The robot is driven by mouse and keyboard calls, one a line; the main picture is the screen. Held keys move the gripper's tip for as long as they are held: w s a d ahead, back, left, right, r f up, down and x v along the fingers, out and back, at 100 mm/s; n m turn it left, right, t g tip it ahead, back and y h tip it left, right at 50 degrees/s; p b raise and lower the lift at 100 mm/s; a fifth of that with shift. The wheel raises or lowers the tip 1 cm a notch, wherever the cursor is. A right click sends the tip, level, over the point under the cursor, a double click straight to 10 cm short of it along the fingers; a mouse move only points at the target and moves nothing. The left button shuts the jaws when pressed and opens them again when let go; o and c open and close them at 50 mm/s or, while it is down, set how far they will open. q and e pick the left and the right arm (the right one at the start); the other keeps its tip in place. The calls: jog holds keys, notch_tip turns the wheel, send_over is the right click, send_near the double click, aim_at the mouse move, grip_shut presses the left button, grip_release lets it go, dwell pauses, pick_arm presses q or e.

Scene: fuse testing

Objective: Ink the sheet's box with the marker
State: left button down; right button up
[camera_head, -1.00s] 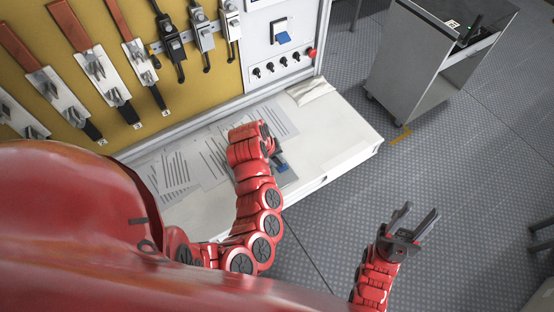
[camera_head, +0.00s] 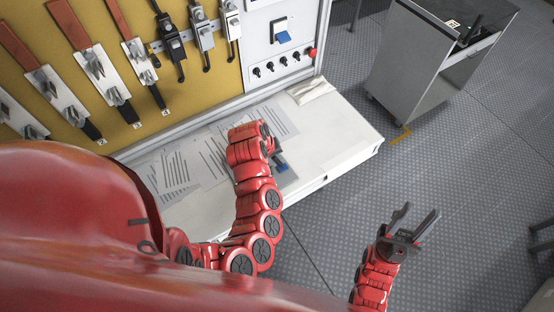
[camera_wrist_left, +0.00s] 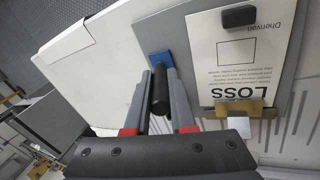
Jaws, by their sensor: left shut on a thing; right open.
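The sheet (camera_wrist_left: 218,72) lies on a grey board (camera_wrist_left: 184,30) in the left wrist view, with a printed box (camera_wrist_left: 236,53) that looks empty inside. My left gripper (camera_wrist_left: 161,78) is shut on a black cylinder, the marker (camera_wrist_left: 160,97), to the left of the sheet. A blue piece (camera_wrist_left: 160,58) shows just beyond the fingertips; I cannot tell if it touches the marker. In the head view my left gripper (camera_head: 277,160) is over the white bench, mostly hidden by my wrist. My right gripper (camera_head: 412,228) is open and empty over the floor.
A black block (camera_wrist_left: 239,15) sits on the sheet above the box, and a brass clip (camera_wrist_left: 240,108) is at its other edge. Printed papers (camera_head: 176,172) lie on the white bench (camera_head: 330,140). A switch panel (camera_head: 283,45) stands behind; a grey cabinet (camera_head: 410,60) is at right.

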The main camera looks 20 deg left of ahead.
dwell(0.4)
pick_arm(q)
jog(key=shift+r+p, duration=0.5)
jog(key=shift+r, duration=0.2)
jog(key=shift+r+p, duration=1.25)
jog(key=shift+r, duration=1.5)
